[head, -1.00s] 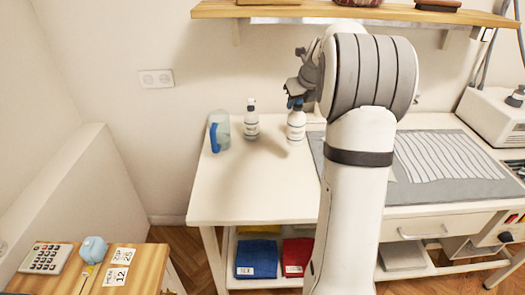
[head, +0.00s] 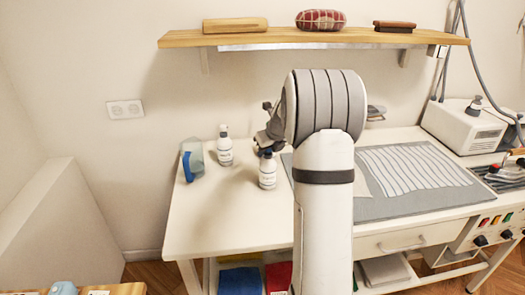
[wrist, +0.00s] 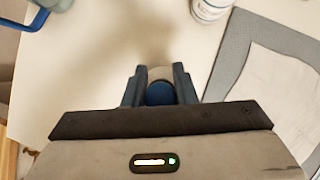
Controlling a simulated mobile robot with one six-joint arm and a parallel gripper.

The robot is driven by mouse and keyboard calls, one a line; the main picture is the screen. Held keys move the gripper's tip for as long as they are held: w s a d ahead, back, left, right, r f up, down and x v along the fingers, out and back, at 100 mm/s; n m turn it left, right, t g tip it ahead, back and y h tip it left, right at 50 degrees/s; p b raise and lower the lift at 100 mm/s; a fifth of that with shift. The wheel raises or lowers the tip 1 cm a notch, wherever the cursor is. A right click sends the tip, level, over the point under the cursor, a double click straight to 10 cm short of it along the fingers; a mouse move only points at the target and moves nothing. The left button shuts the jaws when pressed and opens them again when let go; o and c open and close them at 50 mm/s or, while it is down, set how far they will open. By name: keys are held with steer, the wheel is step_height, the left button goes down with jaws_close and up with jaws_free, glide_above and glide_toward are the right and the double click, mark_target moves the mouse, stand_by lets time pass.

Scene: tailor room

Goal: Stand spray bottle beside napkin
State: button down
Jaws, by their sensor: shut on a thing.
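My gripper (head: 266,144) is shut on the upper part of a white bottle (head: 268,173) with a dark blue top. The bottle is upright; I cannot tell if its base touches the table. In the wrist view, the two dark fingers (wrist: 159,88) close on its blue round top (wrist: 158,94). No cloth is clearly recognisable as the napkin. A striped pale cloth (head: 412,168) lies flat on the grey mat (head: 385,208).
A clear jug with a blue handle (head: 191,160) stands at the left of the white table (head: 215,225). The table's front left is clear. A wooden shelf (head: 330,38) hangs above. A white machine (head: 463,127) stands at the right. Blue (head: 240,281) and red (head: 278,278) folded things lie below.

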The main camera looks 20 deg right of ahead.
steer(key=c, duration=1.2)
jaws_free()
steer(key=shift+o, duration=0.2)
